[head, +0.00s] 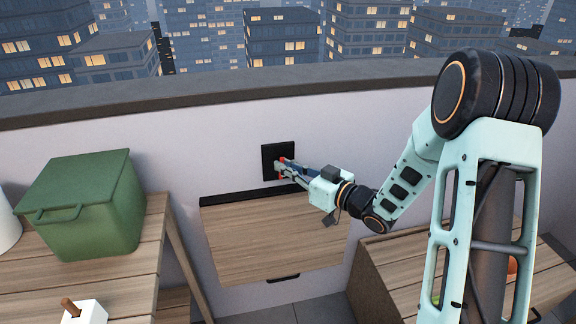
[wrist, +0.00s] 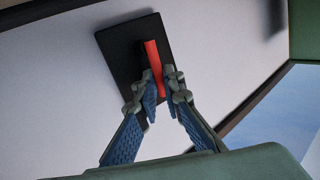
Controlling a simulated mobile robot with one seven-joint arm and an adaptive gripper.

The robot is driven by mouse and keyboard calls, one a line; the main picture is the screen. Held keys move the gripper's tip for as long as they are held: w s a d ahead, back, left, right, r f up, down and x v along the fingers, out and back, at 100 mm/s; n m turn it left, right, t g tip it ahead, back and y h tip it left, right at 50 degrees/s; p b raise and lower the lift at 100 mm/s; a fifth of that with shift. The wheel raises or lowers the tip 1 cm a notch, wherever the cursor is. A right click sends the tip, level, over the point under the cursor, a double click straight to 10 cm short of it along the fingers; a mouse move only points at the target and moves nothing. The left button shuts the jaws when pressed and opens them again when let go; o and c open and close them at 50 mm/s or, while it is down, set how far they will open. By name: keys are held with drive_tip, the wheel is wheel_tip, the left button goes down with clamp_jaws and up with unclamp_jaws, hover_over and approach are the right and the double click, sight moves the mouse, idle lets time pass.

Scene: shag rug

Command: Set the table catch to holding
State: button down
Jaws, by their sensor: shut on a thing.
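The table catch is a red lever (wrist: 155,66) on a square black plate (head: 272,152) fixed to the white wall, just above the fold-down table (head: 275,240). The plate also shows in the wrist view (wrist: 122,52), tilted by the camera angle. My gripper (wrist: 158,92) has its two blue-padded fingers closed around the lower part of the red lever. In the head view my gripper (head: 284,168) reaches in from the right and hides most of the lever. The wooden table panel hangs against the wall below, sloping, and I cannot tell its exact angle.
A wooden bench at left carries a green lidded box (head: 90,203) and a white block with a brown peg (head: 85,311). Another wooden bench (head: 395,265) stands at lower right beneath my arm. A dark ledge (head: 150,93) tops the wall, with city buildings beyond.

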drive_tip(key=shift+a+n, duration=0.15)
drive_tip(key=shift+n, duration=0.25)
drive_tip(key=c, duration=2.3)
unclamp_jaws()
drive_tip(key=v, duration=1.2)
drive_tip(key=shift+s+r, duration=0.1)
drive_tip(key=shift+r, duration=0.2)
